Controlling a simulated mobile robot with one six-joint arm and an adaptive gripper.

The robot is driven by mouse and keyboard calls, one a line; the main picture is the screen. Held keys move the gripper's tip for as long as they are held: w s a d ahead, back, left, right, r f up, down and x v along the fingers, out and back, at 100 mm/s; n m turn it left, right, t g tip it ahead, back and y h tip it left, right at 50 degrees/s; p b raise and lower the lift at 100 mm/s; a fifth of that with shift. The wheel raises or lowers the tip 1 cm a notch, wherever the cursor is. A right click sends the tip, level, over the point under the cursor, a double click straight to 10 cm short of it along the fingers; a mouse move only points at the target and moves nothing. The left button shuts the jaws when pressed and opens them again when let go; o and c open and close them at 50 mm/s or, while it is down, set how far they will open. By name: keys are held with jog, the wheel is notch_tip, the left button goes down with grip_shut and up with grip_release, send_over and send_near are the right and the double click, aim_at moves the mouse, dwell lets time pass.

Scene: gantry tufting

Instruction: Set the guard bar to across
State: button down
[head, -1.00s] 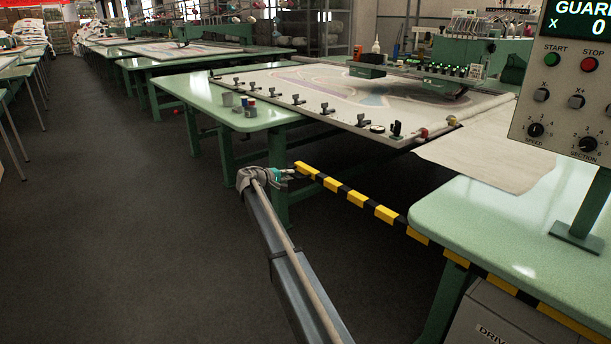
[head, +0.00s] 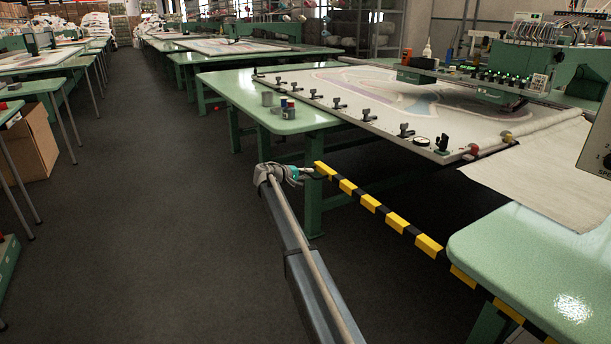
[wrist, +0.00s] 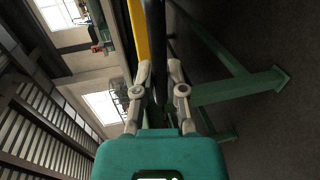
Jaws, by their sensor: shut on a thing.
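The guard bar (head: 387,213) is a yellow and black striped bar. In the head view it runs from my gripper down to the right, along the edge of the near green table (head: 530,262). My gripper (head: 310,172) is at the bar's far end and shut on it. In the wrist view my gripper (wrist: 158,92) has its two fingers on either side of the bar (wrist: 154,45), which shows a yellow part and a black part. The fingertips' exact contact is hard to make out.
A long green table with a tufting frame (head: 385,140) stands beyond the bar, with small cups (head: 286,110) at its left corner. A cardboard box (head: 30,143) sits at the left. The dark floor aisle (head: 140,220) is clear.

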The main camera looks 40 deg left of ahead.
jog(key=shift+w+d, duration=0.3)
jog(key=shift+w, duration=0.1)
jog(key=c, duration=0.8)
grip_release()
jog(key=shift+o, duration=0.6)
jog(key=shift+s+a, duration=0.35)
jog(key=shift+s, duration=0.05)
jog(key=shift+s, duration=0.15)
